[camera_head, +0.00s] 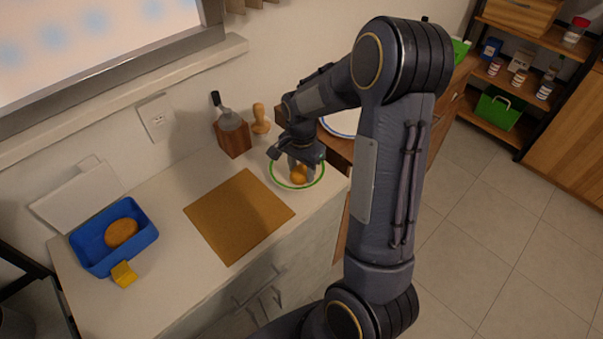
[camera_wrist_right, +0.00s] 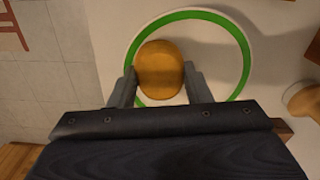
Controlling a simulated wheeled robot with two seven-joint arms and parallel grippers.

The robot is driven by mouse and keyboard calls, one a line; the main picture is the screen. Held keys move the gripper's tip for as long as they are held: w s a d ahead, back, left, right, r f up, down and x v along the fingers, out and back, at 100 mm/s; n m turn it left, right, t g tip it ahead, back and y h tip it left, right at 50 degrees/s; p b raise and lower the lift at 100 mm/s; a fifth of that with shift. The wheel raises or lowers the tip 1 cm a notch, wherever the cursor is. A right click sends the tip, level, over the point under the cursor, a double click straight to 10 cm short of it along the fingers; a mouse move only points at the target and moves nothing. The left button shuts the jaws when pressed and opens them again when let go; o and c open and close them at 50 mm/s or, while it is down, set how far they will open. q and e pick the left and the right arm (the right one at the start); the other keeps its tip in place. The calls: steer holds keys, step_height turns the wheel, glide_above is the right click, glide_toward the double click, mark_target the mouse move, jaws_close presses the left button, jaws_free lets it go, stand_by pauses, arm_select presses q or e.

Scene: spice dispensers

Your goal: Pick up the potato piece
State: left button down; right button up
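A rounded orange-brown potato piece (camera_head: 299,175) is at the white dish with a green rim (camera_head: 317,181), on the right end of the counter. My right gripper (camera_head: 301,167) points down over this dish. In the right wrist view, the potato piece (camera_wrist_right: 160,68) sits between the two fingers of my right gripper (camera_wrist_right: 160,72), which are shut close against its left and right sides. I cannot tell whether the piece still touches the dish. My left gripper is not in view.
A brown board (camera_head: 238,215) lies on the counter left of the dish. A blue tray (camera_head: 88,258) holds another orange-brown piece (camera_head: 121,232), with a yellow item (camera_head: 123,274) beside it.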

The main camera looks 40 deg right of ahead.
steer(key=c, duration=0.4)
steer(key=shift+r, duration=0.1)
steer(key=shift+r, duration=0.55)
steer(key=s+a+r, duration=0.3)
steer(key=r, duration=0.1)
steer(key=s+a+r+b, duration=0.1)
steer(key=s+a+r, duration=0.2)
steer(key=s+r, duration=0.1)
steer(key=s+a+r, duration=0.3)
steer(key=shift+s+r+b, duration=0.35)
steer(key=shift+r+b, duration=0.05)
steer(key=shift+f, duration=0.1)
